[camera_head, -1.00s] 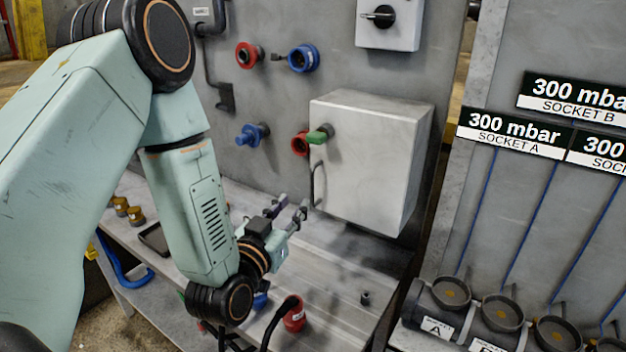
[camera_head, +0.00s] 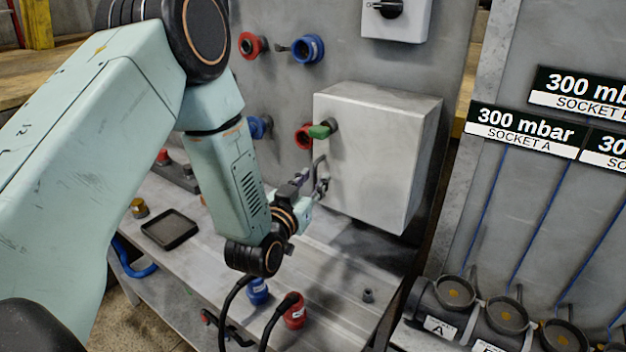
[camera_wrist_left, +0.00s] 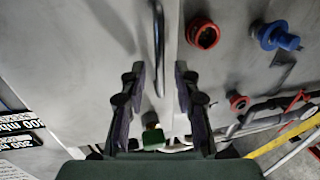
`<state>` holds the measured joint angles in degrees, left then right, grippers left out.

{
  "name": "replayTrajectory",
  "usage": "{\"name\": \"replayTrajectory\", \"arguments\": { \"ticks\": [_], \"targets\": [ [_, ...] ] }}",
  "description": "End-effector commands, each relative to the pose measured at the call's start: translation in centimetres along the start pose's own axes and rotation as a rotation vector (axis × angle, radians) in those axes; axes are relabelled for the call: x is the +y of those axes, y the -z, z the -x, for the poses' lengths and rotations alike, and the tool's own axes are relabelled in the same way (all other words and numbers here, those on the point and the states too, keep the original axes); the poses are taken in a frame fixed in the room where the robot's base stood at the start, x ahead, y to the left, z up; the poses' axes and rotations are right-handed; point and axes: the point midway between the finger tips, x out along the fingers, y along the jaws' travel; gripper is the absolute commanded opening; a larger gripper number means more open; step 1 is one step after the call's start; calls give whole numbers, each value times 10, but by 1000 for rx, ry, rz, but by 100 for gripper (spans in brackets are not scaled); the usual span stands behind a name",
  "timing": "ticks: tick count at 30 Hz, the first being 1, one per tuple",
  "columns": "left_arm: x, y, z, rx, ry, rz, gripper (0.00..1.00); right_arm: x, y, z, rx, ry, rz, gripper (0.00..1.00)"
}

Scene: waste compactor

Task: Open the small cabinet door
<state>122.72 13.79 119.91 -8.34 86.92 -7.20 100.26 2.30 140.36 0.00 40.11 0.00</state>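The small cabinet (camera_head: 375,165) is a light grey box on the wall panel, its door shut. A green knob (camera_head: 322,130) sits on its upper left, and a thin curved handle (camera_head: 317,168) stands on its left edge. My left gripper (camera_head: 312,184) is open and empty at the handle's lower part. In the left wrist view, the open fingers (camera_wrist_left: 160,68) point along the cabinet front (camera_wrist_left: 100,60), with the handle (camera_wrist_left: 157,40) lying between them in the picture. I cannot tell whether they touch it. The green knob (camera_wrist_left: 153,138) shows near the finger bases. My right gripper is not in view.
Red (camera_head: 303,137) and blue (camera_head: 308,48) fittings stick out of the panel beside the cabinet. Below is a metal bench (camera_head: 330,262) with a black tray (camera_head: 169,229) and a red connector (camera_head: 294,312). A socket rack (camera_head: 470,300) stands at right.

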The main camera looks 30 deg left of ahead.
Motion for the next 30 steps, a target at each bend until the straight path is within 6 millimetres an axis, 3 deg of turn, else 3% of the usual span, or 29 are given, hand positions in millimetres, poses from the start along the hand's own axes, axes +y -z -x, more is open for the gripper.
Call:
{"name": "replayTrajectory", "arguments": {
  "ticks": [9,21,30],
  "targets": [
    [0,0,-6,-1,0,1,31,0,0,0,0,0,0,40],
    [0,0,-5,0,0,0,0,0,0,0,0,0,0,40],
    [0,1,-6,2,1,0,0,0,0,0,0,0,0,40]
  ]
}}
